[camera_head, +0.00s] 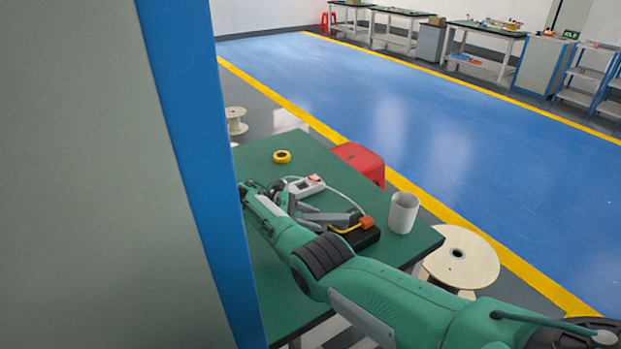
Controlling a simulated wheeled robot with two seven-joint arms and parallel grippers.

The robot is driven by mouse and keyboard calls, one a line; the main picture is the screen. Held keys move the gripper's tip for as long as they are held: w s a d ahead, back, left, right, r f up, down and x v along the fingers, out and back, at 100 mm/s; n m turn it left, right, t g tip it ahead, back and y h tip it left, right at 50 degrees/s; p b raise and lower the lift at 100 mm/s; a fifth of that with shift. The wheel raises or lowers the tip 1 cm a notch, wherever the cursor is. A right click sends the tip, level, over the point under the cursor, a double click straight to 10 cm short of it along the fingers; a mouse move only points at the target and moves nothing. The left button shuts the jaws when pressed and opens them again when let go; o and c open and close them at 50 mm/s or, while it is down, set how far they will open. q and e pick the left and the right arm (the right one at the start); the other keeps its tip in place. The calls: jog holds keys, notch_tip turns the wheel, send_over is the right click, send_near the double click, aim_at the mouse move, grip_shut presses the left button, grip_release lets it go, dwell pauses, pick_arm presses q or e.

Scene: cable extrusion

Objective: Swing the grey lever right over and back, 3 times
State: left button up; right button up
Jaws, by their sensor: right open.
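My right arm comes in from the lower right and bends back over the green table (306,290) along the blue cabinet edge. My right gripper (283,198) is at its far end, open, small and partly hidden by my arm. Just right of it, a grey bar (328,217) lies by a black block (358,238) with an orange part (367,222) and a yellow cable. The bar may be the grey lever, but I cannot tell for sure. I cannot tell whether the gripper touches it. My left gripper is not in view.
A white and red switch box (304,187), a yellow ring (282,157) and a white cup (403,213) are on the table. A large grey panel (90,180) with a blue edge blocks the left.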

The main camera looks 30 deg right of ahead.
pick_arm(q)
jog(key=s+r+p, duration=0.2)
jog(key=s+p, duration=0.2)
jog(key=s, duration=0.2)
pick_arm(e)
notch_tip(320, 180, up, 5)
jog(key=shift+r, duration=0.1)
pick_arm(q)
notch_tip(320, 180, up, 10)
jog(key=p, duration=1)
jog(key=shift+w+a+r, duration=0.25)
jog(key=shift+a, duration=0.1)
pick_arm(e)
notch_tip(320, 180, up, 13)
jog(key=shift+r, duration=0.2)
